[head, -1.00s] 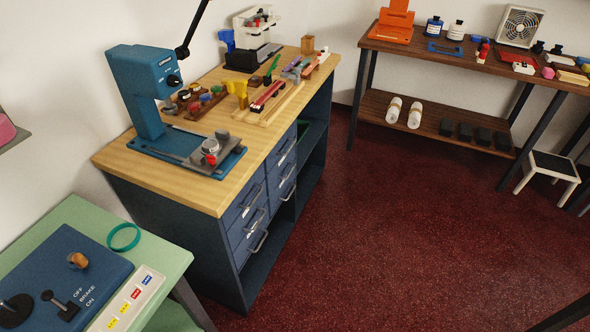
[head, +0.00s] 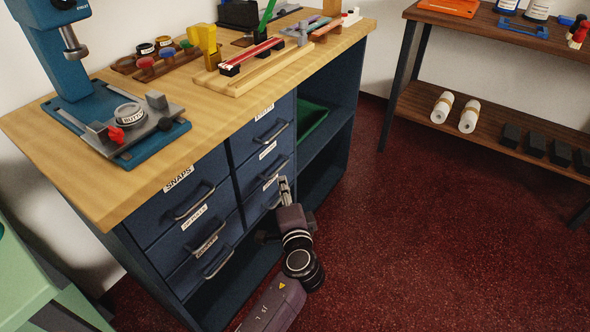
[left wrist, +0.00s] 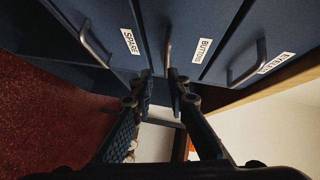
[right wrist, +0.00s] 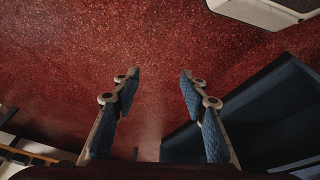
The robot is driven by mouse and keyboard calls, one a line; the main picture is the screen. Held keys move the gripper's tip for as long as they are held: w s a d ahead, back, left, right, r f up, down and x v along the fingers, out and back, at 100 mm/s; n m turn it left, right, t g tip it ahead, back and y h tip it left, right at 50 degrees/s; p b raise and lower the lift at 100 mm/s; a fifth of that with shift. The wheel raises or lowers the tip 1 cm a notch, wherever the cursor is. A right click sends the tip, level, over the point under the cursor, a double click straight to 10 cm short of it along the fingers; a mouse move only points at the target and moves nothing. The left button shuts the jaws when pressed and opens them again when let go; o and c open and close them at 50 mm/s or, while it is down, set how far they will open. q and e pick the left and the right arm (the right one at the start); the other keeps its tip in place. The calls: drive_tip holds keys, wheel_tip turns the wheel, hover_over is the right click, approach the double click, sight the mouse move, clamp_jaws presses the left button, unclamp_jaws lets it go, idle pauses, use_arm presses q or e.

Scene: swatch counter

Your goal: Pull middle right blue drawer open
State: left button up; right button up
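The middle right blue drawer (head: 257,176) is in the cabinet's right column, flush with its neighbours. My left gripper (head: 284,182) is at this drawer's front. In the left wrist view its fingers (left wrist: 161,74) are close together with a narrow gap, at the near end of the handle; I see no firm grip on it. My right gripper (right wrist: 160,78) is open and empty over red floor, outside the head view.
Below is the SPARE drawer (left wrist: 110,30); above is the EYELETS drawer (left wrist: 255,40). The left drawer column (head: 190,215) is shut. An open shelf bay with a green tray (head: 311,120) is to the right. Red floor (head: 420,230) before the cabinet is clear.

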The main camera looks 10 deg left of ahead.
sight(279, 169)
use_arm(q)
drive_tip(key=shift+r+b+x, duration=0.15)
drive_tip(key=shift+r+x, duration=0.05)
drive_tip(key=shift+x, duration=1.1)
drive_tip(key=shift+r+b+x, duration=0.1)
drive_tip(key=shift+r+x, duration=0.15)
drive_tip(key=shift+x, duration=1.05)
drive_tip(key=shift+r+b+x, duration=0.15)
drive_tip(key=shift+r+x, duration=0.05)
drive_tip(key=shift+x, duration=1.1)
use_arm(e)
drive_tip(key=shift+w+v, duration=0.15)
drive_tip(key=shift+v, duration=0.85)
drive_tip(key=shift+w+v, duration=0.15)
drive_tip(key=shift+v, duration=0.9)
use_arm(q)
drive_tip(key=shift+w, duration=0.1)
drive_tip(key=shift+c, duration=0.6)
use_arm(e)
drive_tip(key=shift+r, duration=0.1)
use_arm(q)
clamp_jaws()
drive_tip(key=shift+f, duration=0.1)
